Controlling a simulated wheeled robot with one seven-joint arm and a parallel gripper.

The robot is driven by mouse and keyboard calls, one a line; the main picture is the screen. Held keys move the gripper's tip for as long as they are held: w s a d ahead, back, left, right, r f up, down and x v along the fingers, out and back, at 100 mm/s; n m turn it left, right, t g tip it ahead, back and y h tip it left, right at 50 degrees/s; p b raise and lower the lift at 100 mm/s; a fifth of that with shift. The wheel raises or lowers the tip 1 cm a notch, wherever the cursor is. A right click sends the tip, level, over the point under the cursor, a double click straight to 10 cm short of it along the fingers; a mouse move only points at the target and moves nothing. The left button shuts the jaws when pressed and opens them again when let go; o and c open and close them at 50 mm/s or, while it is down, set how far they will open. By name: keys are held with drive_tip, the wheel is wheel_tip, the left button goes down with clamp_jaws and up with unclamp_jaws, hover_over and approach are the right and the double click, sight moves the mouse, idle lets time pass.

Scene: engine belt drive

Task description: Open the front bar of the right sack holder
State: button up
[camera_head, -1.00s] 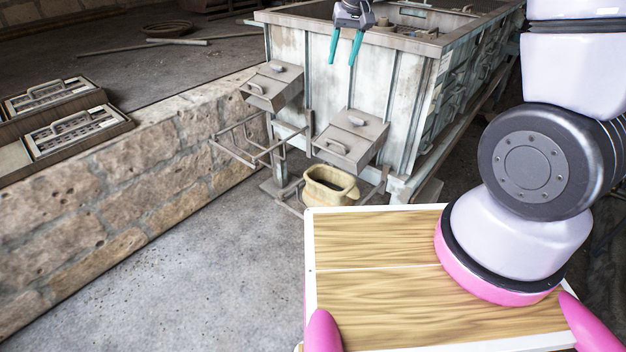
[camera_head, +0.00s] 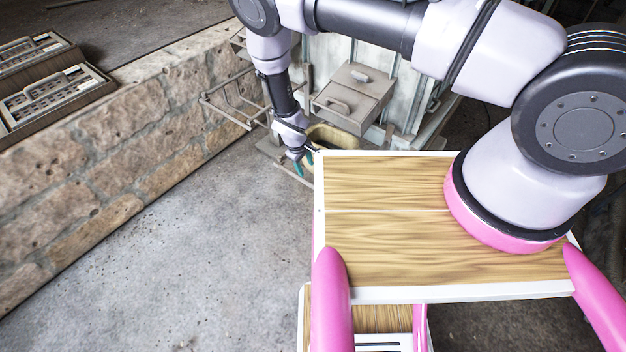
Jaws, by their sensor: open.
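The right sack holder is below the right grey chute box (camera_head: 353,97). Only a thin grey bar (camera_head: 287,172), seemingly part of its frame, shows just left of the fingers; I cannot tell whether they touch it. The rest of the holder is hidden behind my arm, gripper and the deck. A yellowish tub (camera_head: 334,137) stands under the chute, partly covered.
The left sack holder (camera_head: 232,104) sticks out with its bars by the stone wall (camera_head: 120,135). The wooden deck (camera_head: 385,180) fills the lower middle. The concrete floor (camera_head: 200,260) at left is clear. Metal machine walls stand behind.

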sight(312, 185)
drive_tip(key=x, duration=1.2)
drive_tip(key=shift+s+d+f, duration=0.1)
drive_tip(key=shift+s+f, duration=0.1)
drive_tip(key=shift+s, duration=0.2)
clamp_jaws()
idle(0.8)
